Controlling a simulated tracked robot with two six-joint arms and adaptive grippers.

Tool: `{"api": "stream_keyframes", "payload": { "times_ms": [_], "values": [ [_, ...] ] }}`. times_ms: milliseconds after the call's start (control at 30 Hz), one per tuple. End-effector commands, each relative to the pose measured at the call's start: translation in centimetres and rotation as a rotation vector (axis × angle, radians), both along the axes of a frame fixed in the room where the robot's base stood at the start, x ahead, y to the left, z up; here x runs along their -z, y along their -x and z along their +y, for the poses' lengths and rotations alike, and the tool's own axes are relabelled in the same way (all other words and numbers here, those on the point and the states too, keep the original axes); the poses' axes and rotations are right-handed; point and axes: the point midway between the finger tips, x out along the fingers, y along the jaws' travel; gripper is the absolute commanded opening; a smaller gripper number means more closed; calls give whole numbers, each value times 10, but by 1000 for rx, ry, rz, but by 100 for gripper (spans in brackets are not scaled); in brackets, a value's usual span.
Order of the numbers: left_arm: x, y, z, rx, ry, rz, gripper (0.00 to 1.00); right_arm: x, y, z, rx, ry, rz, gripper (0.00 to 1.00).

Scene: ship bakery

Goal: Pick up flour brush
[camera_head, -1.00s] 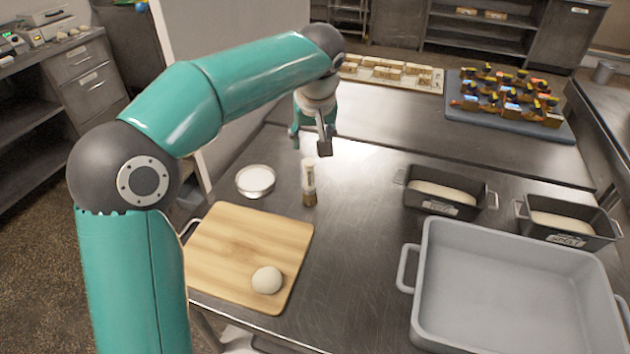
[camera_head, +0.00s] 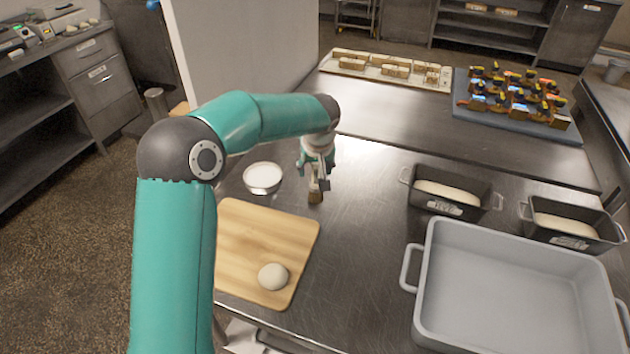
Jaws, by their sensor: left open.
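The flour brush (camera_head: 315,196) stands upright on the steel table, to the right of a white bowl. Only its brown lower part shows clearly; its upper part is hidden by my left gripper. My left gripper (camera_head: 316,178) points down at the brush's upper end, with its open fingers around or just in front of it; I cannot tell which. I cannot tell whether the fingers touch the brush. My right gripper is not in view.
A bowl of white flour (camera_head: 262,178) stands left of the brush. A wooden board (camera_head: 250,237) with a dough ball (camera_head: 273,276) lies in front. Two dough-filled loaf tins (camera_head: 440,207) and a large grey tray (camera_head: 510,290) stand on the right. The table between is clear.

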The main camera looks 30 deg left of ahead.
Motion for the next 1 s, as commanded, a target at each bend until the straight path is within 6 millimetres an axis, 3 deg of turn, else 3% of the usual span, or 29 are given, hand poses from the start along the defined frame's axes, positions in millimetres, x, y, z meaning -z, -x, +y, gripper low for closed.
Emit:
{"api": "stream_keyframes", "payload": {
  "times_ms": [333, 667, 1000],
  "values": [
    [9, -3, 1, 0, 1, -1, 53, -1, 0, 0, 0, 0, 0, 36],
    [8, -3, 1, 1, 0, 0, 0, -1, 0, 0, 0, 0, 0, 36],
    [5, -3, 1, 1, 0, -3, 0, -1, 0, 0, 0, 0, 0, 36]
  ]
}}
